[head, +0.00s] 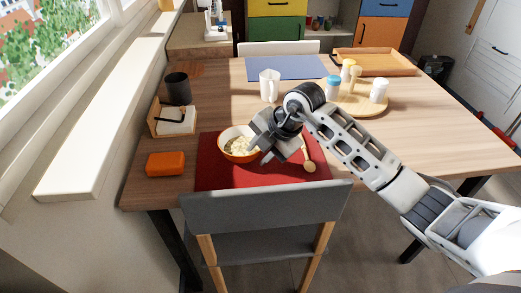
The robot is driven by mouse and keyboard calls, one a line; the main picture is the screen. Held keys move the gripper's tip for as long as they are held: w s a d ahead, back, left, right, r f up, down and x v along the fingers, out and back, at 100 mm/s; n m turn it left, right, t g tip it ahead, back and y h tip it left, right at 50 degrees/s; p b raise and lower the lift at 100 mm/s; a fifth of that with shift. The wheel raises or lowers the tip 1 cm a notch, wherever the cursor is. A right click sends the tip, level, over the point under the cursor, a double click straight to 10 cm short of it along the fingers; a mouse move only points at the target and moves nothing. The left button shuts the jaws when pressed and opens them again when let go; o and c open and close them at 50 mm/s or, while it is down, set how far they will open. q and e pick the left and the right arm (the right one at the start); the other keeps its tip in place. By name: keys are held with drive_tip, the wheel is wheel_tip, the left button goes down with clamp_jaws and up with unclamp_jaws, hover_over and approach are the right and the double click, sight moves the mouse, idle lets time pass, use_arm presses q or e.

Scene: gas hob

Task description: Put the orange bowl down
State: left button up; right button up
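The orange bowl (228,150) is upright, with pale food (238,146) inside. It is at the left part of the red placemat (225,180), on or just above it; I cannot tell which. My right gripper (260,149) is at the bowl's right rim, pointing down and left, with one finger by the inside and the other by the outside. Whether the fingers press on the rim is not clear, and the gripper hides the bowl's right side. My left gripper is out of view.
A wooden spoon (308,163) lies right of the bowl. An orange box (165,164), napkin holder (158,118) and dark cup (178,89) stand left. A grey chair (265,205) stands in front.

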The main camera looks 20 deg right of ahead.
use_arm(q)
drive_tip(key=shift+p, duration=0.4)
use_arm(e)
drive_tip(key=v, duration=1.2)
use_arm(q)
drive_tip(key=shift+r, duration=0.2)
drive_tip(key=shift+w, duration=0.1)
